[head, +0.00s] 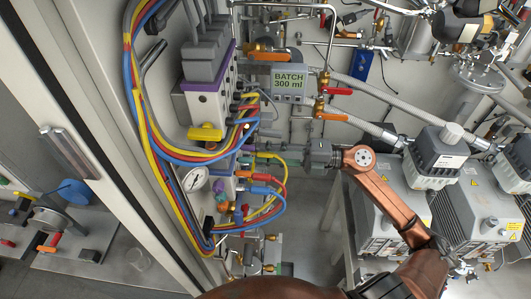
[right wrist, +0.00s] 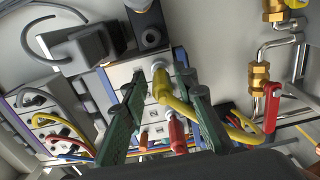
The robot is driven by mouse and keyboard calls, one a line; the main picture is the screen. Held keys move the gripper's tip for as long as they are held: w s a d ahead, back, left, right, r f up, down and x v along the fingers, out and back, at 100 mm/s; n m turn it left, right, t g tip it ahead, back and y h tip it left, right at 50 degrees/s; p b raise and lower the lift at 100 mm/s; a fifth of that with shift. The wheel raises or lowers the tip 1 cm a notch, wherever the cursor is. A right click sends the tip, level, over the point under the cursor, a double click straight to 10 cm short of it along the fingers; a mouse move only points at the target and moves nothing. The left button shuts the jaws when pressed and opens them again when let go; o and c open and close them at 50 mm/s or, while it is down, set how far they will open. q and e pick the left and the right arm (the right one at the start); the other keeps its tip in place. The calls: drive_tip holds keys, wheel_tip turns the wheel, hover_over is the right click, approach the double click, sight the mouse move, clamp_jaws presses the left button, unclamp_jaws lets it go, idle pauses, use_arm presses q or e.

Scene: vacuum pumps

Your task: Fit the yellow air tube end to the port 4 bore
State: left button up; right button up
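The yellow air tube end (right wrist: 162,82) is in the right wrist view, with its tip at the upper part of a pale port block (right wrist: 120,75). I cannot tell whether it is fully seated, and the port number is not readable. The yellow tube bends away to the lower right. My right gripper (right wrist: 162,78) has its two dark green fingers apart, one on each side of the yellow end, with visible gaps. In the head view my right gripper (head: 318,154) points left at the port block (head: 226,185). My left gripper is not in view.
A red tube end (right wrist: 177,130) sits just below the yellow one. A blue tube end (head: 260,178) and a gauge (head: 195,180) are near the block. A brass fitting with a red lever (right wrist: 271,105) stands right. A BATCH display (head: 289,82) is above.

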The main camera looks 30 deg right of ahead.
drive_tip(key=shift+o, duration=0.6)
drive_tip(key=shift+s+d, duration=0.1)
drive_tip(key=shift+d, duration=0.15)
drive_tip(key=v, duration=1.1)
drive_tip(key=shift+s+d, duration=0.15)
drive_tip(key=shift+d, duration=0.15)
